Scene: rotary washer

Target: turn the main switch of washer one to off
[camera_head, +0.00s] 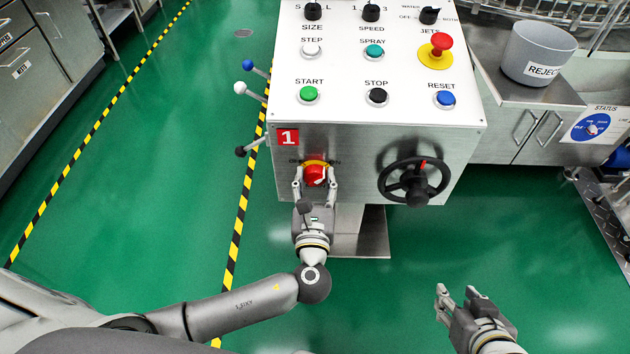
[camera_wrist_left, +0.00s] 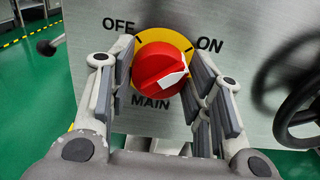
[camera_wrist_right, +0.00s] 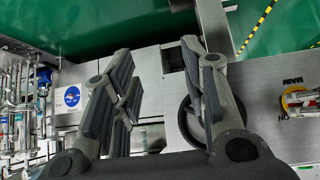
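The main switch (camera_wrist_left: 155,70) is a red knob on a yellow disc, on the front of the washer panel marked with a red 1 (camera_head: 288,137). It also shows in the head view (camera_head: 315,176). In the left wrist view the white mark on the knob is on its right side, towards ON, away from the OFF label (camera_wrist_left: 118,26). My left gripper (camera_head: 315,188) is open, its fingers on either side of the knob, with small gaps visible. My right gripper (camera_head: 460,292) is open and empty, low and right of the panel.
A black handwheel (camera_head: 413,182) with a red mark sits right of the switch. Levers with blue, white and black balls (camera_head: 240,88) stick out left of the panel. A grey REJECT bin (camera_head: 537,55) stands on the right counter. Green floor is clear around my right gripper.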

